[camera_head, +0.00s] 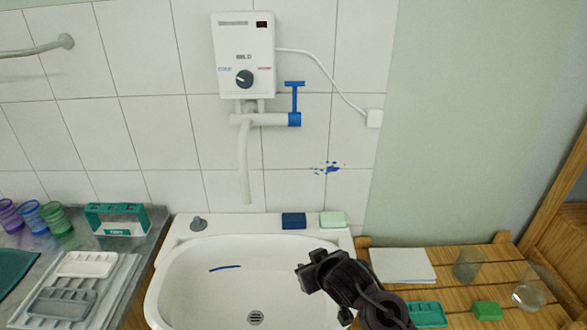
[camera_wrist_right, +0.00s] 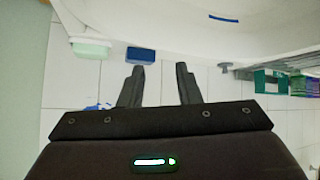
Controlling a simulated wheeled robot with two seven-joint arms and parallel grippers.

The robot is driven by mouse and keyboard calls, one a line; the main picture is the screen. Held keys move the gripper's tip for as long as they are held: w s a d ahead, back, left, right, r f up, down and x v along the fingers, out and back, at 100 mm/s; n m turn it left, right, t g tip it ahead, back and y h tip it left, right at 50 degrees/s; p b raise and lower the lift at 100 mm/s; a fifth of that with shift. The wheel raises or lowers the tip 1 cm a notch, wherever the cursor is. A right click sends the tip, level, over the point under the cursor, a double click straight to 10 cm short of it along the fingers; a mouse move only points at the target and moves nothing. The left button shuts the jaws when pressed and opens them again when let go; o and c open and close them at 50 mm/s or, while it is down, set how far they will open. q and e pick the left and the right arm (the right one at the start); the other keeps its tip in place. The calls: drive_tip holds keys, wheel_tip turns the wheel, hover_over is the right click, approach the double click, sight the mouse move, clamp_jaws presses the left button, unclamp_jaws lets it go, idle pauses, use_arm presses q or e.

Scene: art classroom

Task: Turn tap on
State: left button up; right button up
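The tap is a white pipe (camera_head: 260,120) under a white water heater (camera_head: 246,60) on the tiled wall. Its blue T-shaped handle (camera_head: 295,84) stands upright at the right end, and the spout (camera_head: 244,165) hangs down over the sink. My right gripper (camera_head: 307,271) is over the right part of the sink, well below the handle and touching nothing visible. In the right wrist view, its two fingers (camera_wrist_right: 159,70) are apart with nothing between them. The tap does not show in that view. My left gripper is out of view.
The white sink (camera_head: 185,285) has a blue sponge (camera_head: 293,220) and a green one (camera_head: 333,219) on its back rim. A wooden table (camera_head: 450,255) with glasses stands right; a grey counter (camera_head: 150,225) with cups stands left. A white cable (camera_head: 330,75) runs beside the handle.

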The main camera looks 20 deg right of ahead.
drive_tip(key=w+d+r+t+y, duration=0.2)
drive_tip(key=w+r+t, duration=0.2)
drive_tip(key=w+r, duration=0.9)
drive_tip(key=n+t+y+p, duration=0.1)
drive_tip(key=t+y, duration=0.2)
approach(296, 95)
drive_tip(key=x, duration=0.4)
drive_tip(key=p+x, duration=0.2)
drive_tip(key=x, duration=0.4)
drive_tip(key=shift+w+a, duration=0.1)
drive_tip(key=shift+w, duration=0.25)
clamp_jaws()
